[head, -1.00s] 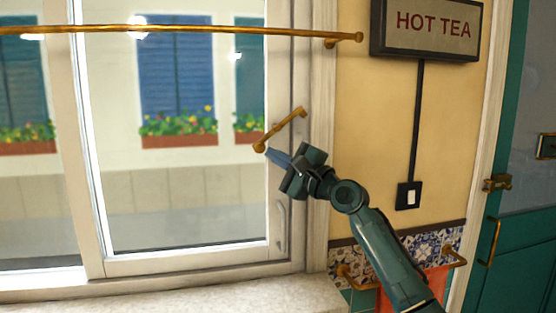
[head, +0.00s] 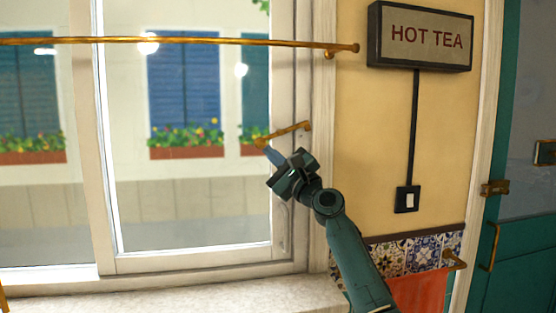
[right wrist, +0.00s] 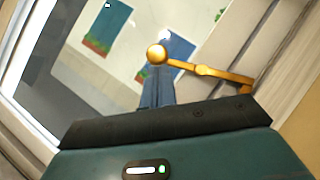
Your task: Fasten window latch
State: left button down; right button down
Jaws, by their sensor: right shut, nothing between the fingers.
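The window latch (head: 286,134) is a brass handle on the right side of the window frame. It slants, with its round knob at the lower left and its other end up at the right. It also shows in the right wrist view (right wrist: 207,70), where its knob sits at the fingertips. My right gripper (head: 270,150) is shut and empty, with its blue fingertips just below the knob; whether they touch it I cannot tell. The fingers also show in the right wrist view (right wrist: 157,85). My left gripper is not in view.
A brass rod (head: 180,42) runs across the window above the latch. The stone sill (head: 200,298) lies below. To the right are a HOT TEA sign (head: 420,38), a wall switch (head: 407,199), a red towel (head: 418,292) and a green door (head: 515,250).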

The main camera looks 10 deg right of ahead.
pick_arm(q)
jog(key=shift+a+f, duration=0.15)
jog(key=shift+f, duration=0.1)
pick_arm(e)
jog(key=m+t+h, duration=0.1)
jog(key=m, duration=0.1)
jog(key=a+r+m+t+h, duration=0.1)
jog(key=m, duration=0.1)
jog(key=shift+w+a+r, duration=0.15)
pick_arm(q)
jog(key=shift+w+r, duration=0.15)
pick_arm(e)
jog(key=shift+r, duration=0.1)
